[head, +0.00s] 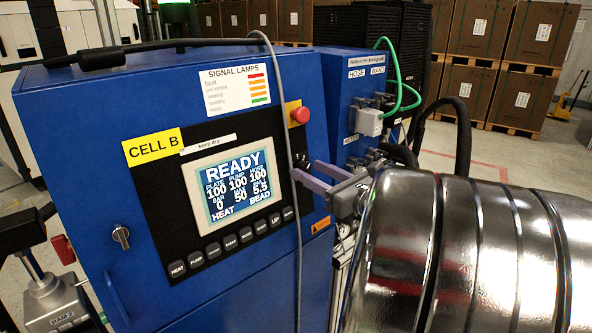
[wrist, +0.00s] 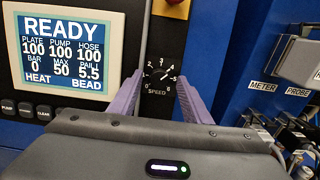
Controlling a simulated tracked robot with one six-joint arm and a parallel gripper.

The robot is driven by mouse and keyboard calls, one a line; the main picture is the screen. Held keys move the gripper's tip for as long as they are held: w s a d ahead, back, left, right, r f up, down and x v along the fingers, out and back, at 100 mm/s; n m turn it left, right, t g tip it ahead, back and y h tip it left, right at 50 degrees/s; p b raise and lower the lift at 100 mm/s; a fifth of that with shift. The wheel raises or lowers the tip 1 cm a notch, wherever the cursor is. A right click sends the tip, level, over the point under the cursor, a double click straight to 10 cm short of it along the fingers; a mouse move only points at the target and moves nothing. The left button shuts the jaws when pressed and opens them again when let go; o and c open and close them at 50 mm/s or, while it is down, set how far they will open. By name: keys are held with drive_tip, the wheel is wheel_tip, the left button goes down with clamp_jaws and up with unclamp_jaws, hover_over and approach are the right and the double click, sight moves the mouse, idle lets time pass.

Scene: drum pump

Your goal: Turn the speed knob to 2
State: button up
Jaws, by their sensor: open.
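The speed knob (wrist: 158,75) is a small dark knob on the black panel, above the word SPEED and ringed by a white number scale. Its pointer seems to aim to the upper right, but the exact number is too small to read. My gripper (wrist: 160,81) has its two purple fingers apart, one on each side of the knob, and holds nothing. Whether the fingers touch the knob cannot be told. In the head view my gripper (head: 305,169) reaches the panel from the right, and the knob is mostly hidden there.
The display (head: 235,186) reads READY, with a row of buttons (head: 231,242) below it. A red stop button (head: 299,114) sits above the knob area. A grey cable (head: 291,130) hangs down close to my fingers. A shiny drum (head: 480,260) fills the lower right.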

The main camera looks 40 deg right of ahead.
drive_tip(key=shift+w, duration=0.65)
drive_tip(key=shift+c, duration=0.2)
drive_tip(key=c, duration=1)
